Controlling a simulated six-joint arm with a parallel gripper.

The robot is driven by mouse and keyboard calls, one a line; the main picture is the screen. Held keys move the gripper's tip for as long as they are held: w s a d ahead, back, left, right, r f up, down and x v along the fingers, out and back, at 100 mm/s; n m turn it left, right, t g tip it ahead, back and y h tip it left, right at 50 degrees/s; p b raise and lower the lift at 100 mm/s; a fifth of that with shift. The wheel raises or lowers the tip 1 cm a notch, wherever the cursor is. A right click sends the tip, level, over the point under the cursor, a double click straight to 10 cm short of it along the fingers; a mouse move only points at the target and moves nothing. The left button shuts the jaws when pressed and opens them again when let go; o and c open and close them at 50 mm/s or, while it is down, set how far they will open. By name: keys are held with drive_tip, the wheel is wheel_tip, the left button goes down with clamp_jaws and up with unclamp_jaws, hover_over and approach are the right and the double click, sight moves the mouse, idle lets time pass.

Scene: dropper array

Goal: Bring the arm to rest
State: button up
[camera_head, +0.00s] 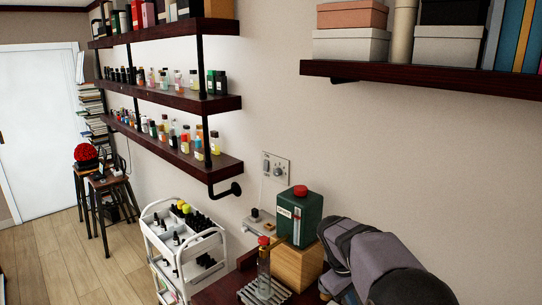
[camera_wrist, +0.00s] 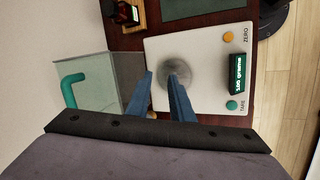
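My gripper (camera_wrist: 161,76) shows in the wrist view as two blue fingers with a gap between their tips. It is open, with nothing visible between the fingers. It hangs over a white scale, near the scale's round grey metal plate (camera_wrist: 175,71); I cannot tell its height above it. In the head view my arm reaches in at the lower right, and its fingers are hidden there.
In the wrist view, a clear box with a green handle (camera_wrist: 72,90) lies left of the scale (camera_wrist: 210,104), and a dark bottle (camera_wrist: 120,12) stands above. In the head view, a green canister (camera_head: 296,222) and a red-capped vial (camera_head: 264,268) stand near my arm.

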drive_tip(key=s+a+f+m+y+b, duration=0.1)
drive_tip(key=s+a+f, duration=0.3)
drive_tip(key=s, duration=0.8)
drive_tip(key=s+a+f+m+g+y+b, duration=0.1)
drive_tip(key=s+a+f+m+y, duration=0.2)
drive_tip(key=s, duration=0.9)
wheel_tip(320, 180, down, 4)
drive_tip(key=shift+s+a+r+m+b, duration=0.25)
drive_tip(key=shift+a+m+b, duration=0.15)
drive_tip(key=shift+m, duration=0.4)
